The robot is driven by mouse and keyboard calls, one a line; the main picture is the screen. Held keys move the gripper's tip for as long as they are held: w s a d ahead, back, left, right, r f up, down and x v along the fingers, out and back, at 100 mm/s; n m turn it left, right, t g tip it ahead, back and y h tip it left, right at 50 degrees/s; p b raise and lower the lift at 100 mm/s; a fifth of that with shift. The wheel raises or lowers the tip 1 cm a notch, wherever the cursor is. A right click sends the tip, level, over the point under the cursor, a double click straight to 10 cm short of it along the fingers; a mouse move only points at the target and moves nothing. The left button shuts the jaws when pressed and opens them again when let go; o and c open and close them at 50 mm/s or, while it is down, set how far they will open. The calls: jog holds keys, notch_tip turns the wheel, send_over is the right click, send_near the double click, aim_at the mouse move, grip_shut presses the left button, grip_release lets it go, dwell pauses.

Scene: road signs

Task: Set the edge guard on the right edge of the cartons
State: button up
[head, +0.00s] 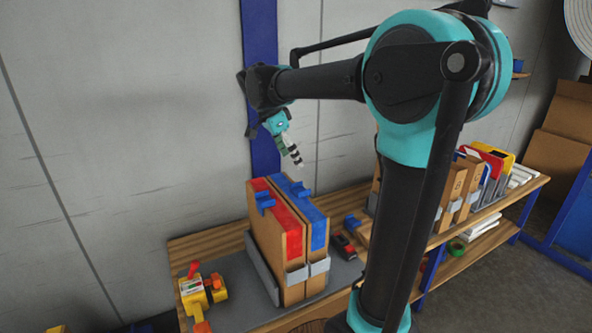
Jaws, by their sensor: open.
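Two tall brown cartons stand upright side by side on the bench. The left carton (283,243) has a red top band and the right carton (316,238) a blue one. A third blue piece (353,222) lies on the bench right of the cartons. I cannot tell which is the edge guard. My gripper (291,151) is open and looks empty, in the air above the cartons, pointing down and touching nothing.
A grey holder (262,268) surrounds the cartons' lower part. A yellow tape dispenser (195,295) stands at the left and a dark red-and-black tool (344,246) at the right. Upright boards and signs (453,187) fill the right end. My arm hides part of the bench.

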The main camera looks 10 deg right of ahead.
jog(key=v, duration=0.3)
jog(key=shift+a+r, duration=0.1)
jog(key=shift+r, duration=0.15)
